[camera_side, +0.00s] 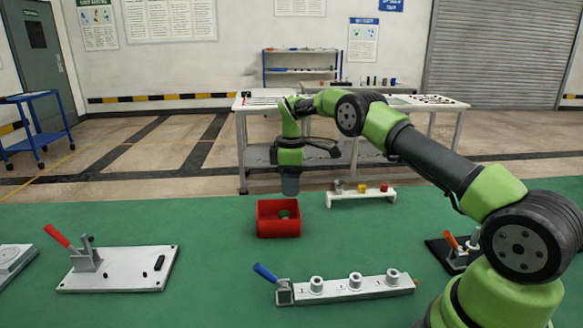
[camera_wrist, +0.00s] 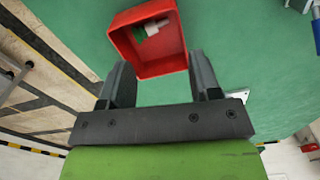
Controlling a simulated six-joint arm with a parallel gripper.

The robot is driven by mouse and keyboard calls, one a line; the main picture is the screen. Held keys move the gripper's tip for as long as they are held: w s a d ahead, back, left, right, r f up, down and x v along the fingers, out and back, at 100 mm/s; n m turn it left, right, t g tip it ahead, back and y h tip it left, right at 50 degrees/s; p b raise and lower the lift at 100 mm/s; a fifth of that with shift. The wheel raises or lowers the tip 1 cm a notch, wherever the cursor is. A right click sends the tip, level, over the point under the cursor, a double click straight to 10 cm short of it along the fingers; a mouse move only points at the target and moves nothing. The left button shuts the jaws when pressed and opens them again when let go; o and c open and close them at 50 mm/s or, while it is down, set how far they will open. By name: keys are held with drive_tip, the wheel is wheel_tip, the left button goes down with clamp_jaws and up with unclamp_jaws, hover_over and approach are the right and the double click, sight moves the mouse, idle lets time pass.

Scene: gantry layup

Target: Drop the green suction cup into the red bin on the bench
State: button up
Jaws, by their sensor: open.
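The red bin (camera_side: 279,229) stands on the green bench in the side view, near the far edge. It also shows in the wrist view (camera_wrist: 180,62), ahead of the fingertips. The green suction cup (camera_side: 284,214) lies inside the bin. In the wrist view, a green and white piece (camera_wrist: 150,29) rests on the bin floor against one wall. My gripper (camera_side: 290,193) points down just above the bin, toward its far side. In the wrist view its two fingers (camera_wrist: 160,75) are apart with nothing between them.
A white rack (camera_side: 361,196) with small coloured pieces stands right of the bin. A white fixture with a blue lever (camera_side: 350,288) lies in front, and a white plate with a red-handled clamp (camera_side: 118,270) at left. Green bench between them is clear.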

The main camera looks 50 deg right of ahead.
drive_tip(key=s+a+r+m+t, duration=0.1)
drive_tip(key=s+a+r+m, duration=0.15)
drive_tip(key=r, duration=0.45)
drive_tip(key=s+a+r+m+t, duration=0.1)
drive_tip(key=s+a+r, duration=0.25)
drive_tip(key=r, duration=0.35)
drive_tip(key=s+a+r+m+t, duration=0.1)
drive_tip(key=s+a+r+t, duration=0.1)
drive_tip(key=a+r, duration=0.35)
drive_tip(key=s+a+m+t+y, duration=0.1)
drive_tip(key=s+a+m, duration=0.1)
drive_tip(key=s, duration=0.8)
drive_tip(key=s+a+m+t, duration=0.2)
drive_tip(key=s+a+m, duration=0.1)
drive_tip(key=s, duration=0.7)
drive_tip(key=shift+s+a+m+y, duration=0.2)
drive_tip(key=shift+m+y, duration=0.2)
drive_tip(key=shift+m, duration=0.45)
